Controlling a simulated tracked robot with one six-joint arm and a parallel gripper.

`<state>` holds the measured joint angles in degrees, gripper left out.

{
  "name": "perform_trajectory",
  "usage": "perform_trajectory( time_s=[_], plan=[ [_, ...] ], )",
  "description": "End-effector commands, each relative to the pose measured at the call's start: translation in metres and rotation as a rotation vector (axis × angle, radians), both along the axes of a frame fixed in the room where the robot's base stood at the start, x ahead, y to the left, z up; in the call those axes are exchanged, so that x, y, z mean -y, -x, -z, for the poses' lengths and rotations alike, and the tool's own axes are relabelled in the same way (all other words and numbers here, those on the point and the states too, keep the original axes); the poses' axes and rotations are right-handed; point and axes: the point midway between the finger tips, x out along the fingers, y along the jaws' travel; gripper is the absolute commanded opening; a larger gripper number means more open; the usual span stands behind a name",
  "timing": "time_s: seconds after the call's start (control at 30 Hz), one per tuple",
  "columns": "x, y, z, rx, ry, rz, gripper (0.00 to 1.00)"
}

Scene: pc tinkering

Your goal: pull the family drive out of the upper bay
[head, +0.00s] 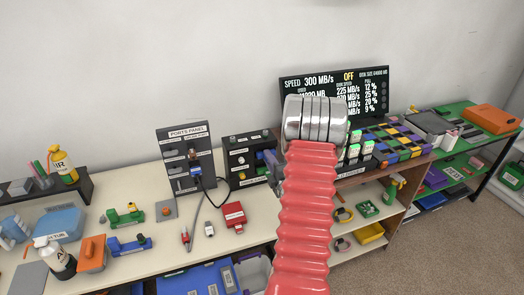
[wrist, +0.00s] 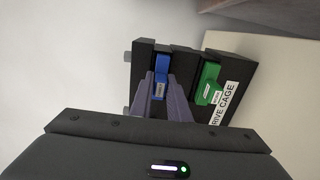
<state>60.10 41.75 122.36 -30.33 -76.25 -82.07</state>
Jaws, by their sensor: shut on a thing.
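The black drive cage (head: 241,158) stands on the bench, left of my red arm. In the wrist view the cage (wrist: 187,57) appears turned on its side, with its "DRIVE CAGE" label at right. A blue drive (wrist: 162,62), taken as the family drive, sits in the upper bay; its small tag is too small to read. My gripper (wrist: 160,90) is shut on the front of the blue drive, with the purple fingers on either side of it. A green drive (wrist: 209,84) sits in the other bay, apart from my fingers. In the head view my arm hides part of the cage's right side.
A ports panel (head: 185,160) with a cable stands just left of the cage. A red box (head: 233,215) lies in front of it. A display (head: 365,88) stands behind my arm. Bench surface between the cage and red box is mostly clear.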

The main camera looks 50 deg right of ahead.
Motion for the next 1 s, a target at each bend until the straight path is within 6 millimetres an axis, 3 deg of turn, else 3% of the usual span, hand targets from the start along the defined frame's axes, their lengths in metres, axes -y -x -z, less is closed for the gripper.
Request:
perform_trajectory(
  time_s=[1.0],
  plan=[
    [-0.0045, 0.0070, 0.0019, -0.003, -0.004, 0.000, 0.00]
  ],
)
